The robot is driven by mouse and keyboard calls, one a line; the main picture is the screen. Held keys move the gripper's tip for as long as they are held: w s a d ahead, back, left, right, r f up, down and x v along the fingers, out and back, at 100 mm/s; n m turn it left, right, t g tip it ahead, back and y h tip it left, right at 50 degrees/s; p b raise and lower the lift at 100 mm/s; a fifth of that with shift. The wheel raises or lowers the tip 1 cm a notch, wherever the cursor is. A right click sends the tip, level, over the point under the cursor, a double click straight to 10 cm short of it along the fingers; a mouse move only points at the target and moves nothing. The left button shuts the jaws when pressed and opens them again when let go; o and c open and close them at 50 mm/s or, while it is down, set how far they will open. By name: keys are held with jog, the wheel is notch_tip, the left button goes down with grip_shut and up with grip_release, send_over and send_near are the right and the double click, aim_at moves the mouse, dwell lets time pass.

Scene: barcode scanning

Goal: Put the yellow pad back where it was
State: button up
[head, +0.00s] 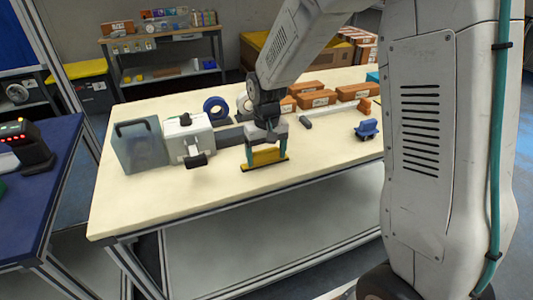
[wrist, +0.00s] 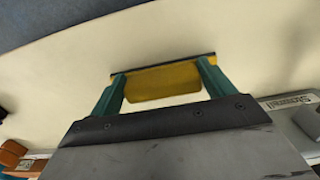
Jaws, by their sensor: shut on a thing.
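The yellow pad (head: 265,157) is in the head view, near the middle of the cream table (head: 220,207). It also shows in the wrist view (wrist: 163,82), with a dark strip along its far edge. My gripper (head: 267,160) points down with its two teal fingers at the two ends of the pad, shut on it. In the wrist view the fingers (wrist: 162,84) hold the pad from both sides. The pad is at or just above the tabletop; I cannot tell whether it touches.
A blue tape roll (head: 215,107), several orange-brown boxes (head: 317,98) and a blue object (head: 367,130) lie behind and to the right. The table's front is clear.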

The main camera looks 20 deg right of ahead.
aim_at(266, 153)
jog(key=o, duration=1)
jog(key=shift+c, duration=0.2)
notch_tip(266, 153, up, 12)
jog(key=s+d+r, duration=0.1)
jog(key=s+r, duration=0.2)
jog(key=s, duration=1.1)
jog(key=s+d+r+t, duration=0.1)
jog(key=s+d+r, duration=0.1)
jog(key=s, duration=1.3)
jog(key=shift+s+r, duration=0.2)
jog(key=shift+r, duration=0.3)
jog(key=shift+d, duration=0.1)
